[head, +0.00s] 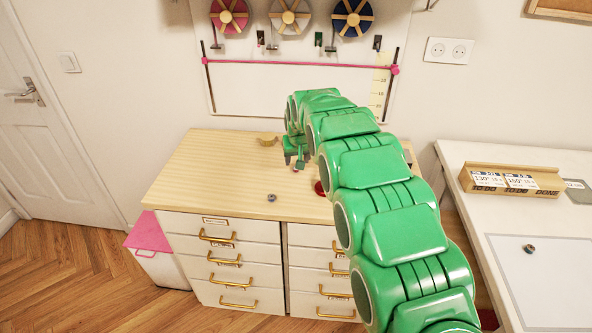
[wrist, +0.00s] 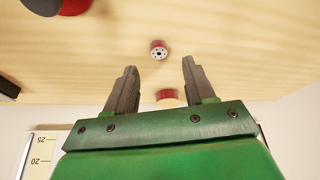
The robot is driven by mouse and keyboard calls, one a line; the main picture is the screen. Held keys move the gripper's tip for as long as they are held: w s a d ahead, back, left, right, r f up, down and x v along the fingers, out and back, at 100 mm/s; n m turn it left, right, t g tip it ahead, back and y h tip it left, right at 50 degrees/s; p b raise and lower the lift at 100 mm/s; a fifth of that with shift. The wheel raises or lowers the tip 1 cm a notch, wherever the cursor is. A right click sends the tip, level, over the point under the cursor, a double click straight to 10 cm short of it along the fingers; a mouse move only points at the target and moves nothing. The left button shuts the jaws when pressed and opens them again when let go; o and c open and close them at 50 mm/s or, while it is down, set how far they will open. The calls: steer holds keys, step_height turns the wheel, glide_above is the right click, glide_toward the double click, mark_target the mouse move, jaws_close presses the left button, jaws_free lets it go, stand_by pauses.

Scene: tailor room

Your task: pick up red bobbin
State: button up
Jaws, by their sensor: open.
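The red bobbin (wrist: 158,50) shows in the wrist view as a small red spool with a pale, holed end face. It is on the light wooden tabletop (head: 210,165), just beyond the fingertips and in line with the gap between them. My gripper (wrist: 160,66) is open, and nothing is clamped in it. A second red and cream round thing (wrist: 167,97) shows between the finger bases, partly hidden by the gripper body. In the head view my gripper (head: 297,160) hangs over the dresser top, and I cannot make out the bobbin near it clearly.
A grey spool (head: 271,197) lies near the dresser's front edge. A red round thing (head: 320,188) is partly hidden by my arm. A small wooden piece (head: 267,141) lies at the back. A white table (head: 480,215) stands right. The dresser's left top is clear.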

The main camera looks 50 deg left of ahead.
steer(key=shift+x, duration=2.5)
steer(key=shift+w, duration=0.1)
jaws_close()
steer(key=shift+r, duration=0.1)
steer(key=shift+r, duration=1.3)
steer(key=shift+s+d+r, duration=0.2)
steer(key=shift+d+r, duration=0.1)
steer(key=shift+r, duration=0.2)
steer(key=shift+s+d+r, duration=0.2)
steer(key=shift+d+r, duration=0.1)
steer(key=shift+r, duration=0.2)
steer(key=s+d+r, duration=0.6)
steer(key=d+r, duration=0.2)
steer(key=d, duration=0.3)
steer(key=shift+s, duration=0.2)
